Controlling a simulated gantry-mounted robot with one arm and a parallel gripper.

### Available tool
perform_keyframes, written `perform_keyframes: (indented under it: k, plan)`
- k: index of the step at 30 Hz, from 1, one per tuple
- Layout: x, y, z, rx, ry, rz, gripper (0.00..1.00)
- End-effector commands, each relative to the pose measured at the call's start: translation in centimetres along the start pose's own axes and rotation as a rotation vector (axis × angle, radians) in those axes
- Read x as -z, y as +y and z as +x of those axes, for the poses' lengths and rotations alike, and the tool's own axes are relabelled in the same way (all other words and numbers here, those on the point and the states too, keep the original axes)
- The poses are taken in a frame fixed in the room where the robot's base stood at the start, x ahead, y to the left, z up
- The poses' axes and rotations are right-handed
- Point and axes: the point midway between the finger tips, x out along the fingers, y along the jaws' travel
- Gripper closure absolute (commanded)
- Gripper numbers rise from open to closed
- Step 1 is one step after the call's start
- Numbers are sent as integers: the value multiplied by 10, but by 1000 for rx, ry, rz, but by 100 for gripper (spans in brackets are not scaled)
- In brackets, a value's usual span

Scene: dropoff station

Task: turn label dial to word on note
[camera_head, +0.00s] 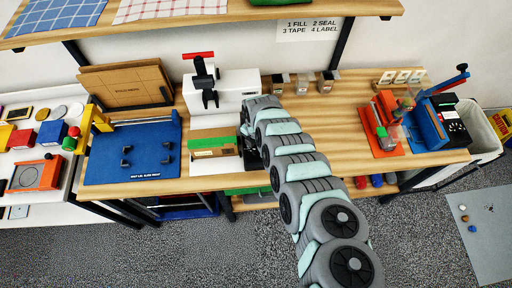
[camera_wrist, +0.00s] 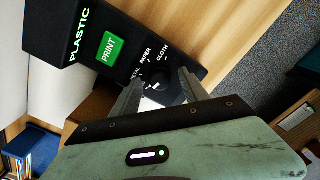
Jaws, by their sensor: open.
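In the wrist view a black label box (camera_wrist: 68,45) bears the large white word PLASTIC and a green PRINT button (camera_wrist: 109,47). Beside the button is a dark label dial (camera_wrist: 157,77), ringed by small white words. I can read PAPER and CLOTH, and a partly covered word that looks like METAL. My gripper (camera_wrist: 160,80) is open, one finger on each side of the dial. Contact and the dial's pointer direction are unclear. In the head view my gripper (camera_head: 250,152) is mostly hidden by my arm, beside the white press. I cannot make out a note with a legible word.
The white press (camera_head: 238,88) with its red handle stands behind my arm. A brown carton (camera_head: 214,144) and a blue mat (camera_head: 130,165) lie to the left. Orange and blue tools (camera_head: 383,125) stand at the right. The table between is largely clear.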

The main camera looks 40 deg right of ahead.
Motion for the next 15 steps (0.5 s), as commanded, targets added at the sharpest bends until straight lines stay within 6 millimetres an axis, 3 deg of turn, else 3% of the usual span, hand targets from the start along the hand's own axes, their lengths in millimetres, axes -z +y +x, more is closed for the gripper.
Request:
perform_keyframes:
  k: [5,15]
  plan:
    - [0,0,0,0,0,0,48]
    - [0,0,0,1,1,0,75]
